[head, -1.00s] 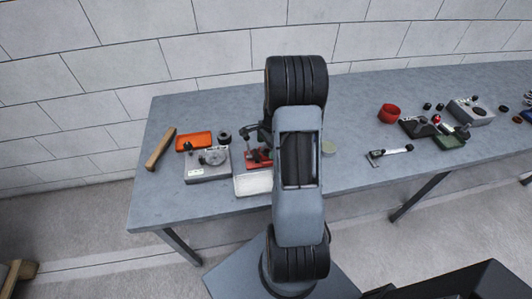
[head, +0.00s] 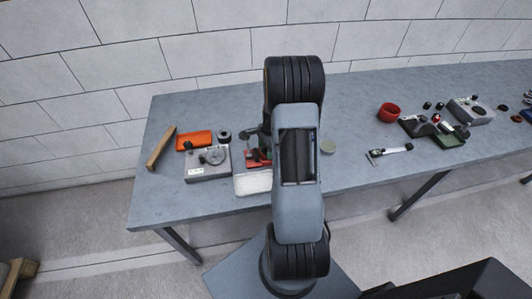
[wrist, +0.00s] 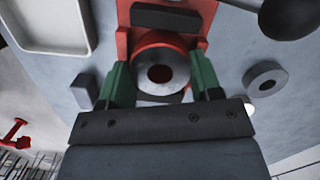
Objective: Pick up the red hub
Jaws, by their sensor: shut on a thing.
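In the wrist view my gripper (wrist: 162,84) has a green fingertip on each side of a round part, which I take for the red hub (wrist: 177,68). The hub shows a grey ring face with a dark reddish centre and a red rim behind it. My gripper is shut on it. The hub is in front of a red fixture (wrist: 122,45) with a dark plate; I cannot tell whether they touch. In the head view the red fixture (head: 252,157) is partly hidden by my arm, and the hub cannot be made out.
A white tray (head: 253,193) lies in front of the fixture. A red cup (head: 388,112) and a caliper-like tool (head: 390,152) are right, with bare table (head: 345,110) between.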

